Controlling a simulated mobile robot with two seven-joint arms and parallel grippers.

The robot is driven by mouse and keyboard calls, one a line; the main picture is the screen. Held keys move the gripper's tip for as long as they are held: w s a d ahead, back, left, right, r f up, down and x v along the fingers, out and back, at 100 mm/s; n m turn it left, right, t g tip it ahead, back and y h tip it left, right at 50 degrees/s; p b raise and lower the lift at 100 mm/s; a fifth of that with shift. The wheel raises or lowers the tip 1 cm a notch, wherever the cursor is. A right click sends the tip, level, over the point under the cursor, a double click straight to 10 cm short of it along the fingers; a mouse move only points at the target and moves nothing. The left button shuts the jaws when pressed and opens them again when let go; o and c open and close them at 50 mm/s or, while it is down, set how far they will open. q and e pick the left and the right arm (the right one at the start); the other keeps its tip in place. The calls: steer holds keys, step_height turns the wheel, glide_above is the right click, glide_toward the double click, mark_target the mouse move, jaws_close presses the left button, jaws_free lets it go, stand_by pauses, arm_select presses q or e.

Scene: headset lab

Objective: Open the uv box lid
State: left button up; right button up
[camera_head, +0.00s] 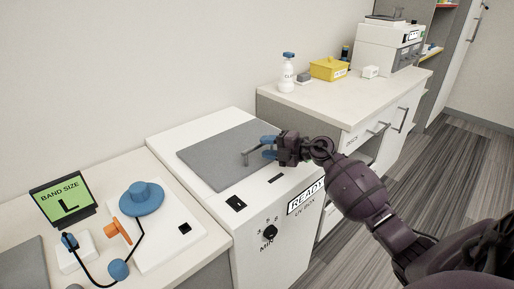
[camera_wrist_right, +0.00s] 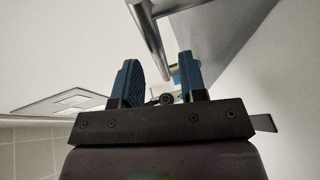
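The UV box (camera_head: 265,225) is a white cabinet with a grey lid (camera_head: 215,158) lying flat on its top. A metal bar handle (camera_head: 250,156) stands at the lid's right side. My right gripper (camera_head: 268,147) is at the handle, its blue fingers pointing left. In the right wrist view the blue fingers (camera_wrist_right: 160,80) are apart, and the metal handle (camera_wrist_right: 152,38) shows beyond and partly between their tips. I cannot tell whether they touch it. My left gripper is not in view.
The box front has a READY sign (camera_head: 306,196) and a dial (camera_head: 270,232). At left, a table holds a green BAND SIZE sign (camera_head: 62,197) and a blue-and-orange headset (camera_head: 142,198). Behind right, a counter (camera_head: 330,101) holds a spray bottle (camera_head: 287,75) and yellow box (camera_head: 328,69).

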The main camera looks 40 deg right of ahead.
mark_target(261, 146)
steer(key=shift+x, duration=1.6)
steer(key=shift+c, duration=0.3)
jaws_close()
